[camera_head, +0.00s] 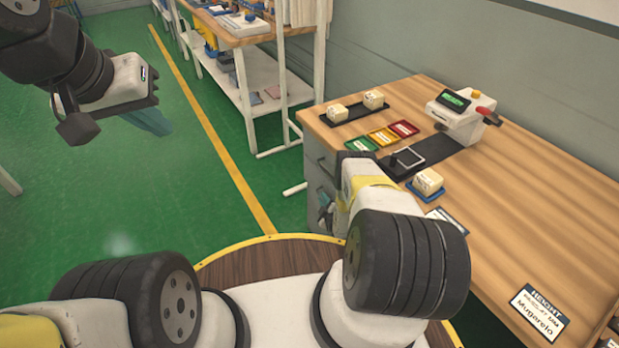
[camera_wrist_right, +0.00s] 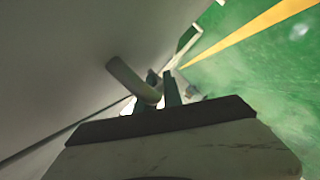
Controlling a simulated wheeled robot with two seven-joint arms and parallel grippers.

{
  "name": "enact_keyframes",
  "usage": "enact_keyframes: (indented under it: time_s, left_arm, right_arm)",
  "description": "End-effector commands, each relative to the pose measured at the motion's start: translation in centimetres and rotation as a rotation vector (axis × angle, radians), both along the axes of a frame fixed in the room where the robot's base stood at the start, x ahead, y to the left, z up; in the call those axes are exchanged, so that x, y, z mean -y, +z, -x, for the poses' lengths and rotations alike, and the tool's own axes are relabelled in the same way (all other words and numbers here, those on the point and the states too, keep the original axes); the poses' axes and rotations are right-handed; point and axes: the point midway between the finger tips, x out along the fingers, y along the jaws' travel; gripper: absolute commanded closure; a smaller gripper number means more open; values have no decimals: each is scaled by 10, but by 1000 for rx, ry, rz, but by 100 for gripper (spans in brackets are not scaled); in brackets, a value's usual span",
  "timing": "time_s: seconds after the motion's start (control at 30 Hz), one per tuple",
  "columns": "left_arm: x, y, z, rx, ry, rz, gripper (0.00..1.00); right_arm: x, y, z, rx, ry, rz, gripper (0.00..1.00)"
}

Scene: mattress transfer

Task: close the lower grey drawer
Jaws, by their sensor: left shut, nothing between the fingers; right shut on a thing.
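The grey drawer unit (camera_head: 318,168) stands under the left end of the wooden table, partly hidden behind my right arm. In the right wrist view a grey drawer front (camera_wrist_right: 60,65) fills the left side, with a curved bar handle (camera_wrist_right: 128,80) on it. My right gripper (camera_wrist_right: 162,88) is shut on this handle; in the head view the gripper (camera_head: 325,212) is low beside the drawers. I cannot tell from these views which drawer this is or how far it stands out. My left gripper (camera_head: 150,121) is shut and empty above the green floor.
The wooden table (camera_head: 500,200) carries a device with a green screen (camera_head: 455,103), pale blocks (camera_head: 428,181), coloured cards (camera_head: 383,136) and a label sign (camera_head: 540,312). A white shelf rack (camera_head: 262,75) stands behind. Green floor on the left is clear.

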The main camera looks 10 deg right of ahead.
Motion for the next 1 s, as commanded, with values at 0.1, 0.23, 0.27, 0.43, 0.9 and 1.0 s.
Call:
enact_keyframes:
  time_s: [0.1,0.23,0.27,0.43,0.9,1.0]
  left_arm:
    - [0,0,0,0,0,0,100]
    - [0,0,0,0,0,0,100]
    - [0,0,0,0,0,0,100]
    - [0,0,0,0,0,0,100]
    - [0,0,0,0,0,0,100]
    - [0,0,0,0,0,0,100]
  right_arm:
    - [4,0,-1,0,-5,6,100]
    - [5,1,-1,0,-7,7,85]
    - [5,1,-1,1,-7,7,80]
    - [5,1,-1,1,-6,7,80]
    - [6,12,51,-3,-5,6,80]
    - [6,14,64,-3,-5,6,80]
